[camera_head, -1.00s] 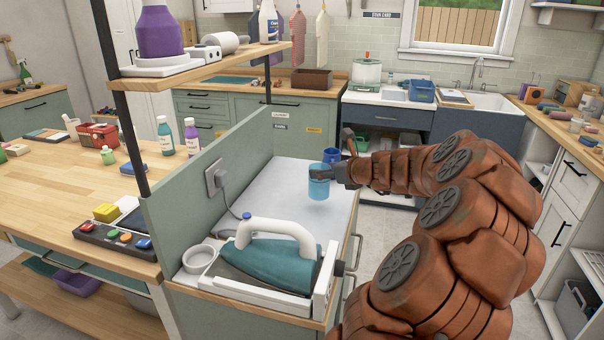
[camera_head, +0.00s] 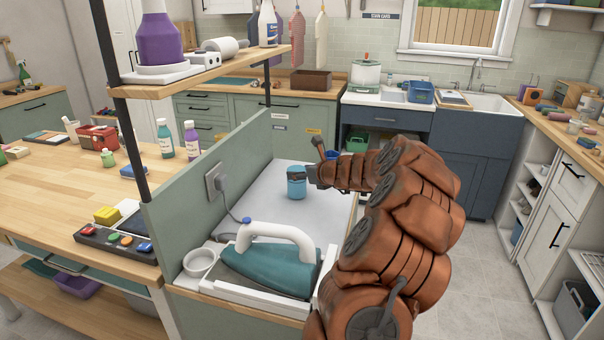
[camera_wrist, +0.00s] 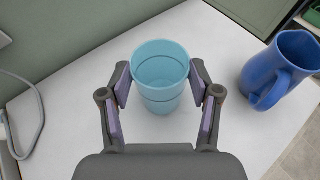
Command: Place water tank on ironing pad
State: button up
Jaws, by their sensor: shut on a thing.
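The light blue, cup-shaped water tank (camera_head: 296,186) is upright over the pale grey ironing pad (camera_head: 270,212). My gripper (camera_head: 306,175) reaches it from the right and is shut on it. In the wrist view the open-topped tank (camera_wrist: 161,92) sits between the two fingers of my gripper (camera_wrist: 160,80), one on each side. The pad (camera_wrist: 70,105) shows below and around it. The tank's base is at or very close to the pad; I cannot tell whether it touches.
A darker blue jug (camera_wrist: 280,72) stands on the right of the pad, partly hidden behind my arm in the head view. The teal iron (camera_head: 270,262) with a white handle rests on its stand at the near end. A green partition (camera_head: 215,185) borders the pad's left side.

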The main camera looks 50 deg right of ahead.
jog(key=shift+f, duration=0.25)
jog(key=o, duration=1.3)
jog(key=shift+c, duration=0.2)
jog(key=shift+r, duration=0.1)
jog(key=shift+r, duration=0.1)
jog(key=v, duration=1.2)
jog(key=shift+b, duration=0.35)
